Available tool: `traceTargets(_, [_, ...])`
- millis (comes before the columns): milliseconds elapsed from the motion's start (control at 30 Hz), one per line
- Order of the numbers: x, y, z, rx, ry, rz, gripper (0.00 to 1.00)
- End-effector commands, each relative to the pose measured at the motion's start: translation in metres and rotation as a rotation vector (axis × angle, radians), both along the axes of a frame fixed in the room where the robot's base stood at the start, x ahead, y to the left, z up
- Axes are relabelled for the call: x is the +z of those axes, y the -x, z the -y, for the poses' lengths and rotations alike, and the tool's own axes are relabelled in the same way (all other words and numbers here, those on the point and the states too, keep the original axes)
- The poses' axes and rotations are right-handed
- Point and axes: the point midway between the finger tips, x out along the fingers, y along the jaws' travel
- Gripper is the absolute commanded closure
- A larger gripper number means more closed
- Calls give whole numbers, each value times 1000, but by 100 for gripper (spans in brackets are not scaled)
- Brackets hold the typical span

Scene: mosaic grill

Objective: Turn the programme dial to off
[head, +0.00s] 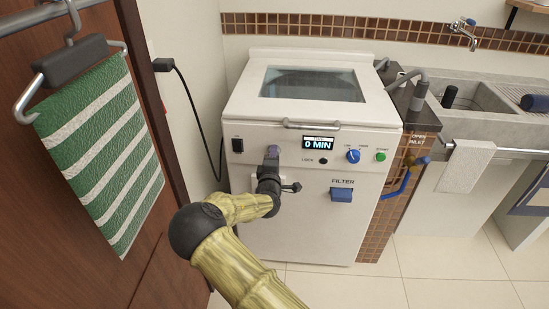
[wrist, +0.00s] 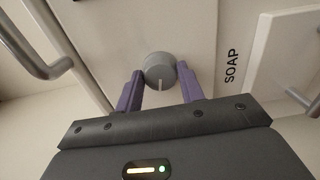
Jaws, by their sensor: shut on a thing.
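The programme dial looks to be the grey round knob (wrist: 158,66) on the washing machine's front panel in the wrist view. Its pale pointer line faces the bottom of that picture. My gripper (wrist: 160,77) has one purple finger on each side of the knob and is shut on it. In the head view my gripper (head: 271,154) is against the white machine (head: 305,215), left of centre on the panel, and hides the knob there. The display (head: 318,143) reads 0 MIN. I cannot read any off mark beside the knob.
A blue dial (head: 353,156) and a green button (head: 381,157) sit right of the display, a black switch (head: 237,145) at left. A handle bar (head: 311,125) runs above. A blue filter flap (head: 342,195) is lower right. A striped towel (head: 98,150) hangs left.

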Motion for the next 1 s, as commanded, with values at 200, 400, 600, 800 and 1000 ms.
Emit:
traceTargets(200, [-2,1,-2,4,7,-4,84])
traceTargets(400, [-2,1,-2,4,6,-4,46])
traceTargets(600, [-1,0,0,1,4,-2,40])
traceTargets(800, [-1,3,0,0,3,-2,40])
traceTargets(1000, [0,23,-1,1,3,-3,40])
